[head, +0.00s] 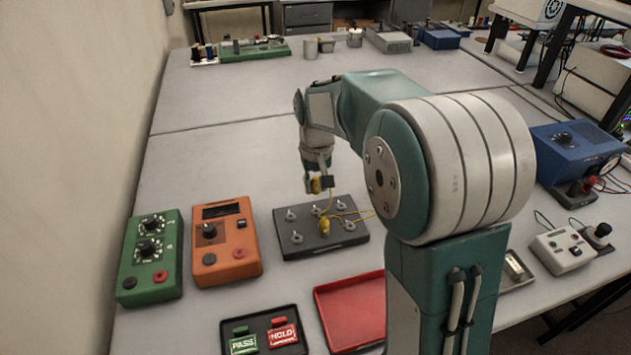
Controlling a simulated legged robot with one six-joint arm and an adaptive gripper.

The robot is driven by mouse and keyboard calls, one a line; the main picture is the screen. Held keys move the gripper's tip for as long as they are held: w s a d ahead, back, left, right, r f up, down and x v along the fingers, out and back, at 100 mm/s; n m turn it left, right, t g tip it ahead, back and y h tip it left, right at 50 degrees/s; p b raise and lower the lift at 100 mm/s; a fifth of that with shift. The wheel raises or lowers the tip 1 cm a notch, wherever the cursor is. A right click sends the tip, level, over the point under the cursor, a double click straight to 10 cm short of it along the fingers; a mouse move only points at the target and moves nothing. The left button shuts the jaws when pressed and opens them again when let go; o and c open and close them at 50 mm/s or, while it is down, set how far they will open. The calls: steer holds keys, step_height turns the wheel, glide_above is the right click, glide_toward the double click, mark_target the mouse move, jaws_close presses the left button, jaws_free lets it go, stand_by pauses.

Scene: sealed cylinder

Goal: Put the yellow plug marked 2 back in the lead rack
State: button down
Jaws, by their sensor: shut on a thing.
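My gripper (319,186) is shut on a yellow plug (315,185) and holds it above the far edge of a dark block with several metal pegs (300,243), which looks like the lead rack. A thin yellow lead hangs from the held plug. A second yellow plug (324,227) stands on the dark block near its middle, with yellow leads running right behind my arm. The number on either yellow plug is too small to read. My arm hides the area to the right of the block.
A green box with two dials (150,257) and an orange meter (225,246) stand left of the block. A black tray (290,315) with PASS and HOLD tags and a red tray (350,308) lie in front. A blue power unit (568,150) stands right.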

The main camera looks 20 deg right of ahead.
mark_target(316, 211)
steer(key=shift+f, duration=2.6)
steer(key=shift+f, duration=0.5)
steer(key=shift+c, duration=2)
jaws_free()
steer(key=shift+r, duration=0.1)
step_height(316, 211, up, 11)
steer(key=shift+r, duration=0.35)
